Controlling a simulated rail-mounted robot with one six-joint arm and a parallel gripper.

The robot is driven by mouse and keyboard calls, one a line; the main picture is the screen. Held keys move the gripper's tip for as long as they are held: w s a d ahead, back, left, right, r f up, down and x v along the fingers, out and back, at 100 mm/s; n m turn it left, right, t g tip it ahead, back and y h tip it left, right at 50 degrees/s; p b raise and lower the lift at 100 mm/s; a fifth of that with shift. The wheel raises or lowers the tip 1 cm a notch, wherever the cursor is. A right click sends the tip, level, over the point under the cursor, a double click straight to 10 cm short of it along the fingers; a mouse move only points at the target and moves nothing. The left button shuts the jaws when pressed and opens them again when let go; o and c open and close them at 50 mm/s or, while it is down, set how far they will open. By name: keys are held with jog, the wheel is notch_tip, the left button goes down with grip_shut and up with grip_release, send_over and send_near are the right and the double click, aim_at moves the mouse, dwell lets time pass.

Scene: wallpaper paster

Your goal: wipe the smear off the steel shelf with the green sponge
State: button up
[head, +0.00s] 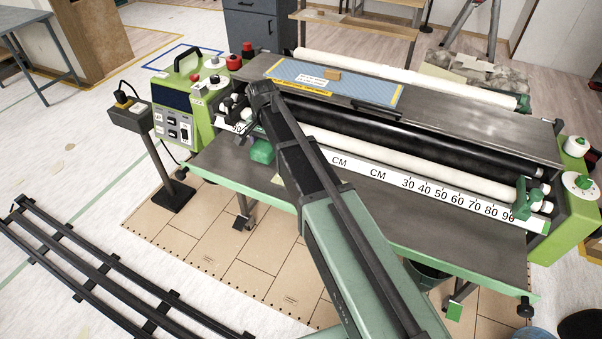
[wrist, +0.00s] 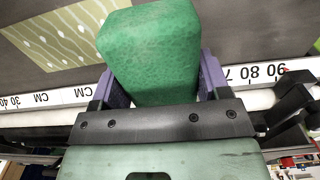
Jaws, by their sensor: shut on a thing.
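My gripper (wrist: 152,88) is shut on the green sponge (wrist: 150,45), a porous block between its two purple fingers in the wrist view. In the head view the sponge (head: 262,151) shows beside my arm, over the left part of the grey steel shelf (head: 440,228). The shelf (wrist: 245,30) also fills the upper part of the wrist view. I cannot tell whether the sponge touches it. I cannot make out the smear; my arm hides part of the shelf. My gripper's fingers are not clear in the head view.
A white CM ruler (head: 440,187) and rollers (head: 430,150) run behind the shelf. A green control box (head: 183,112) stands at the left end. An olive patterned patch (wrist: 68,35) shows in the wrist view. The shelf's right part looks clear.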

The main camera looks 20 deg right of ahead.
jog(key=b, duration=0.4)
send_over(270, 168)
jog(key=shift+f, duration=2.25)
jog(key=shift+s+f+b, duration=0.1)
jog(key=shift+f+b, duration=1.3)
jog(key=shift+b, duration=0.25)
jog(key=shift+r, duration=0.15)
dwell(0.5)
dwell(0.6)
jog(key=shift+s+d, duration=1.6)
jog(key=shift+d, duration=0.1)
jog(key=shift+w, duration=0.1)
jog(key=shift+s+d, duration=1.15)
